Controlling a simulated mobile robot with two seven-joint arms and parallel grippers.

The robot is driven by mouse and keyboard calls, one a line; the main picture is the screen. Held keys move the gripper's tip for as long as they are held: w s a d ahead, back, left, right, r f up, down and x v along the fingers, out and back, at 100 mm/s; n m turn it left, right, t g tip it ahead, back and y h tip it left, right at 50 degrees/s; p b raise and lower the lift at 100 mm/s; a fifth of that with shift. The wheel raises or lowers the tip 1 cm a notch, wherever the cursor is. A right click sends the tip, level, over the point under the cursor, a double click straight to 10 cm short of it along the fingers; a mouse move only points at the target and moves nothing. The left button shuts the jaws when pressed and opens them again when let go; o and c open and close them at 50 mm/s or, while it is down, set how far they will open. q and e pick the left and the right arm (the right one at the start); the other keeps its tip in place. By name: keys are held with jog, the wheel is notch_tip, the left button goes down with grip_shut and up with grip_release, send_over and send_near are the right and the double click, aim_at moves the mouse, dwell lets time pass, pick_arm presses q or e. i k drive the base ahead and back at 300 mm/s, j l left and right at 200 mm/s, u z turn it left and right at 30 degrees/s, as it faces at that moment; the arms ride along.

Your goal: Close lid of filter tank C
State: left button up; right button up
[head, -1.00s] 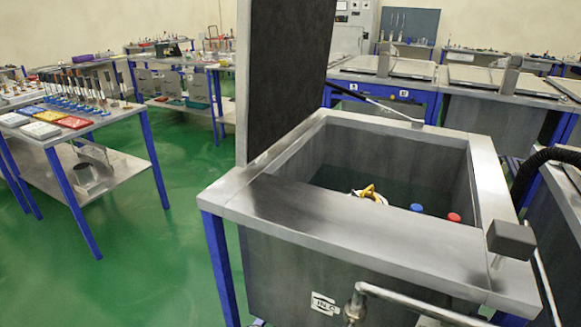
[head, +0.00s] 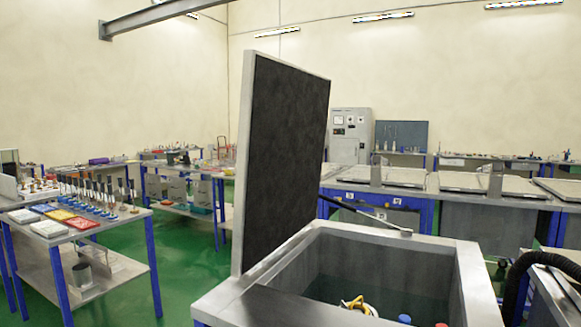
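An open metal tank (head: 462,283) stands in front of me at the lower right, its near part cut off by the bottom edge. Its lid (head: 290,150) stands upright on the left side of the tank, with a black inner face and a light metal edge. A thin strut (head: 368,215) runs along the far side near the lid. Inside the tank are a yellow-and-white item (head: 360,304), a blue-topped item (head: 404,319) and part of a red one. No letter marking this tank is visible. Neither of my grippers shows.
A workbench (head: 84,228) with trays and tools stands at the left, with green floor (head: 185,270) between it and the tank. Closed tanks (head: 480,185) line the back right. A black hose (head: 520,275) curves at the right.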

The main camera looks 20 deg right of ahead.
aim_at(283, 108)
jog(key=k+l+z, duration=0.15)
jog(key=k, duration=0.75)
jog(key=k+z, duration=0.1)
jog(key=z, duration=1.35)
jog(key=j+z, duration=0.6)
jog(key=j, duration=4.75)
